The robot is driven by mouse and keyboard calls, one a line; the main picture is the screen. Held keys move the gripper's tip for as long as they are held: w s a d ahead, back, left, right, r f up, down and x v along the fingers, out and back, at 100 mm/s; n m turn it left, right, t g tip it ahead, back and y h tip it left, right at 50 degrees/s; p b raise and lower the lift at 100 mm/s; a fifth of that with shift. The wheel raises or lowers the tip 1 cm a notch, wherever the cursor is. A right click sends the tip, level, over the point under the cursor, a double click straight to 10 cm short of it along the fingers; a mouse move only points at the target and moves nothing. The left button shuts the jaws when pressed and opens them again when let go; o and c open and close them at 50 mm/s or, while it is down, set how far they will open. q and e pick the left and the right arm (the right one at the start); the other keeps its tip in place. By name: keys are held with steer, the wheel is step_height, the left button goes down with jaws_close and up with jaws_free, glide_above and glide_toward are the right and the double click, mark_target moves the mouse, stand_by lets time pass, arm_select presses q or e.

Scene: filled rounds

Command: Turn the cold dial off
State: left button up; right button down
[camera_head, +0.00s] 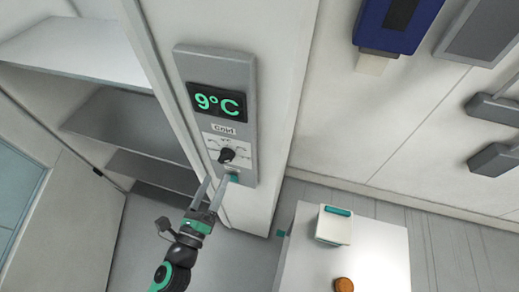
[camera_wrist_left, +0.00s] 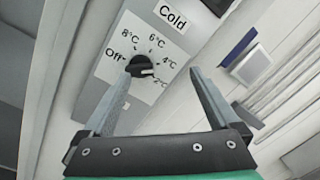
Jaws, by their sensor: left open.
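The cold dial is a black knob (camera_head: 227,155) low on a grey wall panel (camera_head: 245,115), under a "Cold" label. In the left wrist view the knob (camera_wrist_left: 139,66) is ringed by Off, 8°C, 6°C, 4°C and 2°C. Its white mark appears to face right, toward the 2°C label. The panel's display (camera_head: 217,102) reads 9°C in green. My left gripper (camera_head: 217,180) is open and empty just below the knob in the head view. In the left wrist view its fingers (camera_wrist_left: 160,76) are spread wide, with the knob seen between them, apparently apart from it.
A white table (camera_head: 380,262) at the bottom carries a white box with a teal top (camera_head: 334,226) and an orange round thing (camera_head: 344,284). Open shelves (camera_head: 125,120) stand left of the panel. A blue device (camera_head: 398,22) hangs on the wall at right.

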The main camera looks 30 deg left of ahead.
arm_select(q)
glide_toward(224, 161)
steer(key=s, duration=0.2)
steer(key=shift+g, duration=0.4)
steer(key=x, duration=0.3)
steer(key=p+x, duration=0.1)
steer(key=x, duration=0.7)
steer(key=shift+w+d+r+p, duration=0.2)
steer(key=shift+d+p, duration=0.05)
steer(key=shift+p, duration=0.15)
arm_select(e)
steer(key=shift+s+a+r, duration=0.15)
steer(key=shift+s+r, duration=0.15)
steer(key=shift+r, duration=0.3)
arm_select(q)
steer(key=shift+c, duration=0.2)
steer(key=c, duration=1.3)
steer(key=shift+c, duration=0.2)
